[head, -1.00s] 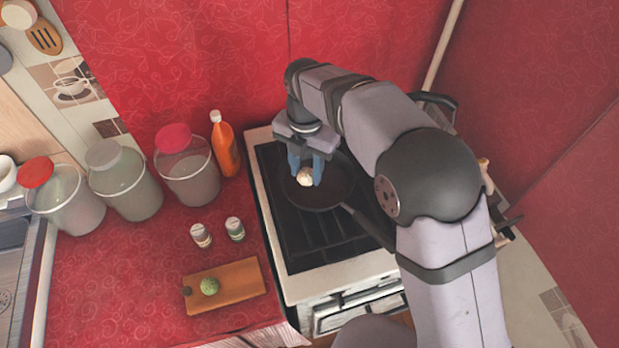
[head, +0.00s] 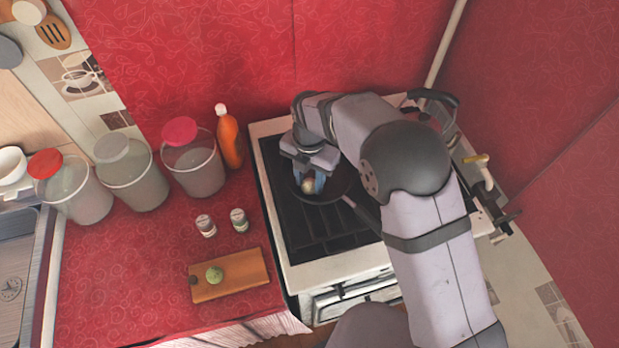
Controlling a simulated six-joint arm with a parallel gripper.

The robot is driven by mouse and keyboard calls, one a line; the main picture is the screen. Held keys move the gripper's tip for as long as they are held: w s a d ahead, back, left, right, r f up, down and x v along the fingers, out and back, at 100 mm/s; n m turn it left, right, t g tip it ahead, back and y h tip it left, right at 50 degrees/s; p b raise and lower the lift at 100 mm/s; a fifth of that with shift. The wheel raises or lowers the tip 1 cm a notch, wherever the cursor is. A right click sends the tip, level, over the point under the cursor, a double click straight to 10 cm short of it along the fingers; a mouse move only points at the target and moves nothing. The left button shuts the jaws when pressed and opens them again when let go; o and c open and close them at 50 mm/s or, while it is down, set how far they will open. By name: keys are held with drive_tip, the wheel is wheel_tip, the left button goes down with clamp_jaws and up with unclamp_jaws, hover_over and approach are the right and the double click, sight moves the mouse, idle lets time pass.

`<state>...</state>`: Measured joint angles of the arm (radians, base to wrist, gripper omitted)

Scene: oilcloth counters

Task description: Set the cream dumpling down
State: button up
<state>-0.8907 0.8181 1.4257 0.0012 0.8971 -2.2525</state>
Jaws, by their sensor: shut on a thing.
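The cream dumpling (head: 308,187) is a small pale ball between the blue fingertips of my gripper (head: 308,183). My gripper is shut on it and points down over the dark frying pan (head: 336,188) on the stove. The dumpling looks low, at the pan. Whether it touches the pan bottom I cannot tell. The fingers and wrist hide part of the dumpling, and my arm hides part of the pan's handle.
A wooden board (head: 245,272) with a green dumpling (head: 214,275) lies on the red counter. Two small shakers (head: 206,226), an orange bottle (head: 230,140) and several lidded jars (head: 193,165) stand left of the stove (head: 320,245).

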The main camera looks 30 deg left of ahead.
sight(309, 182)
drive_tip(key=shift+f, duration=0.2)
drive_tip(key=o, duration=0.6)
drive_tip(key=shift+r, duration=0.1)
wheel_tip(309, 182, up, 12)
drive_tip(key=b, duration=0.2)
drive_tip(key=shift+r+b, duration=0.15)
drive_tip(key=shift+b, duration=0.2)
